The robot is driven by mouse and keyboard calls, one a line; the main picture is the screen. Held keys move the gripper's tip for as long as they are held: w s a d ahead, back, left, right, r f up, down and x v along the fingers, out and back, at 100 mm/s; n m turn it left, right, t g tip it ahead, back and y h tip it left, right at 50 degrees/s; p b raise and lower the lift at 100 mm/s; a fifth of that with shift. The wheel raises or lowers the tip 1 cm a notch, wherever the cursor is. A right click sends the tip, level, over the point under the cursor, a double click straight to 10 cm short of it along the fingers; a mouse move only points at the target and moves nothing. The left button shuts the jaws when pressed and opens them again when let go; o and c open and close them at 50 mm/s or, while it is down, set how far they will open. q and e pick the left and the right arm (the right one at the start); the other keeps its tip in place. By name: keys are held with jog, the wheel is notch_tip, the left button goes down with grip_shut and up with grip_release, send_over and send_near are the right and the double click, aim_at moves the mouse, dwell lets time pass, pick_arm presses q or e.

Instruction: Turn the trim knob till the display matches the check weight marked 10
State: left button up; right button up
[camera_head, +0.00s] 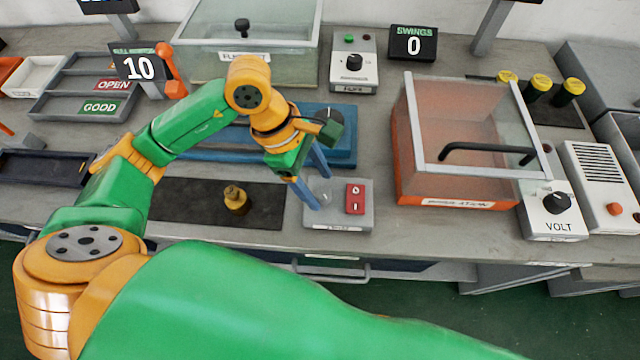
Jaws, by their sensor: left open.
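My left gripper (322,190) is open and points down over a grey box (350,218) with a red rocker switch (355,198). Its blue fingers stand left of the switch; I cannot tell if they touch the box. A brass weight (236,200) stands on the dark mat (190,205), left of the gripper; its marking is unreadable. A display (140,67) at the upper left reads 10. Black knobs show on the box at the back (354,62) and on the VOLT box (557,203). I cannot tell which knob is the trim knob. My right gripper is not in view.
A blue fixture (342,148) stands behind the gripper. An orange box with a clear lid and black handle (460,150) stands to its right. A clear-walled case (245,60) and a SWINGS display (414,43) reading 0 are behind.

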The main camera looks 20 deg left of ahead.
pick_arm(q)
jog(key=v, duration=0.5)
jog(key=shift+r, duration=0.2)
